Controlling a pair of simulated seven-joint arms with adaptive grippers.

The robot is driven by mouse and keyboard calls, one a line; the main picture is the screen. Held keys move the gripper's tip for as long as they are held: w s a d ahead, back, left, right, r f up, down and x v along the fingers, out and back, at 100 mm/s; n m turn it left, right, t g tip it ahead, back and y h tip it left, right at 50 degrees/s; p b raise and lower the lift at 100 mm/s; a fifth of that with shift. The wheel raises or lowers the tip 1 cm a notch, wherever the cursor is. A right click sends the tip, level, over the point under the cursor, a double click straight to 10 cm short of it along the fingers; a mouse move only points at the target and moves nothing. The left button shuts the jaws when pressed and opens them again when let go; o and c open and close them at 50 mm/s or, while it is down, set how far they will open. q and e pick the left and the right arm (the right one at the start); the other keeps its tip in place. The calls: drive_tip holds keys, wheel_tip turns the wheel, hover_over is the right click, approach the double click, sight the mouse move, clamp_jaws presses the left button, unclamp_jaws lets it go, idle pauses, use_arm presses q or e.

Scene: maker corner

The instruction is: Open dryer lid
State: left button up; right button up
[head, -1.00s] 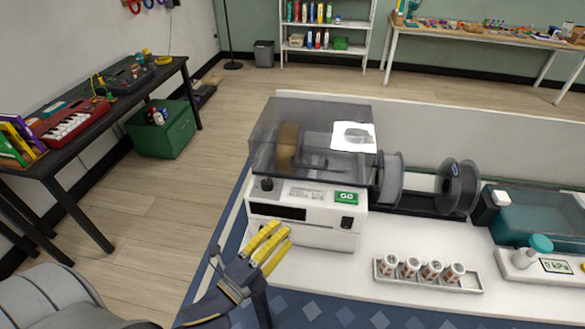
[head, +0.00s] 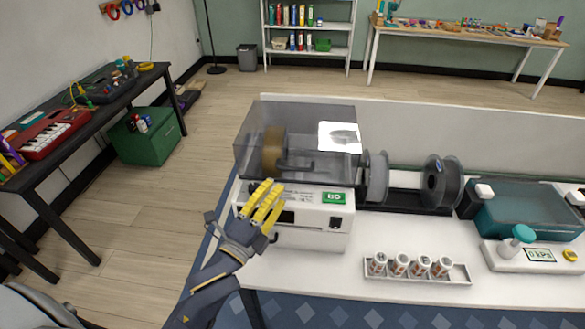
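The filament dryer is a white box (head: 312,236) with a green GO label on the table. Its smoky see-through lid (head: 340,112) is down over the top, with a white glare patch on it. A tan spool (head: 273,150) shows through the lid. My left gripper (head: 270,188), with yellow fingers, is in front of the dryer's left front, just below the lid's front edge. Its fingers are apart with nothing seen between them, and it covers part of the front panel. I cannot tell whether it touches the dryer. My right gripper is not in view.
A tray of small rolls (head: 418,272), a teal-lidded box (head: 530,210) and a gauge unit (head: 530,255) lie further right. The white tabletop (head: 335,278) is clear in front of the dryer.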

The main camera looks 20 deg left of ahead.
sight(292, 169)
use_arm(q)
drive_tip(key=x, duration=0.9)
drive_tip(key=shift+o, duration=0.5)
drive_tip(key=shift+s, duration=0.1)
clamp_jaws()
